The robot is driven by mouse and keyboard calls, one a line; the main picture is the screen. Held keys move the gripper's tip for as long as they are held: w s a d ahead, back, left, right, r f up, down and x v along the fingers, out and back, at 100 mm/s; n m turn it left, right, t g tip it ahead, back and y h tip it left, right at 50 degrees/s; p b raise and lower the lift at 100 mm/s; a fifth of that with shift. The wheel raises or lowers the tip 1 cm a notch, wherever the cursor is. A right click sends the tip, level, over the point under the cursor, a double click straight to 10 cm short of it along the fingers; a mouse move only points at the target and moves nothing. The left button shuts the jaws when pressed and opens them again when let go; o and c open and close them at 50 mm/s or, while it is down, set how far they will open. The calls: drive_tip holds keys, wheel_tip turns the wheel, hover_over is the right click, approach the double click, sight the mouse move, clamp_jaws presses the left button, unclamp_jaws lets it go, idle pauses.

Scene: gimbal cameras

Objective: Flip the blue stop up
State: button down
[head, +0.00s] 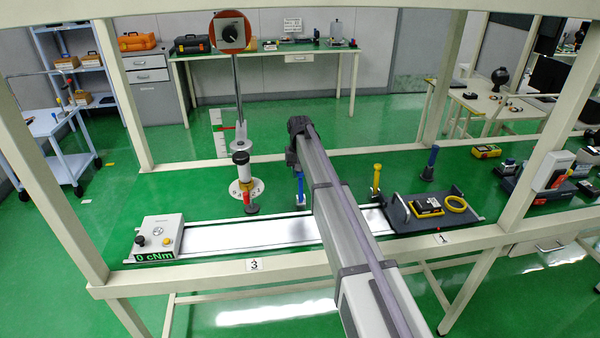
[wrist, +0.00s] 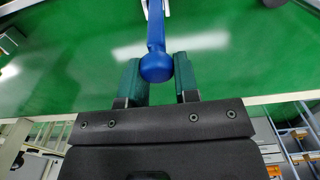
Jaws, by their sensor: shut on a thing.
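A blue stop (wrist: 156,38) with a round knob fills the middle of the wrist view, its shaft running away from me to a pale base at the top edge. My gripper (wrist: 158,60) has its two green fingers on either side of the knob and is shut on it. In the head view a blue post (head: 300,187) stands near the middle, beside my arm, and another blue post (head: 430,162) stands upright farther right. My gripper is not clearly visible there, so I cannot tell for certain which post it holds.
A control box (head: 158,238) reading 0 cNm sits at the left end of the white rail (head: 245,235). A dial stand (head: 242,187) stands behind the rail. A yellow post (head: 376,180) and a dark tray (head: 399,218) with a yellow ring (head: 455,204) are at right.

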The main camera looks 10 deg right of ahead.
drive_tip(key=shift+w, duration=0.1)
drive_tip(key=c, duration=0.9)
unclamp_jaws()
drive_tip(key=shift+f, duration=0.1)
drive_tip(key=shift+o, duration=0.2)
wheel_tip(320, 180, up, 11)
drive_tip(key=p, duration=1.1)
drive_tip(key=shift+f, duration=0.15)
drive_tip(key=s+d, duration=0.3)
drive_tip(key=s, duration=3.8)
drive_tip(key=shift+s, duration=0.3)
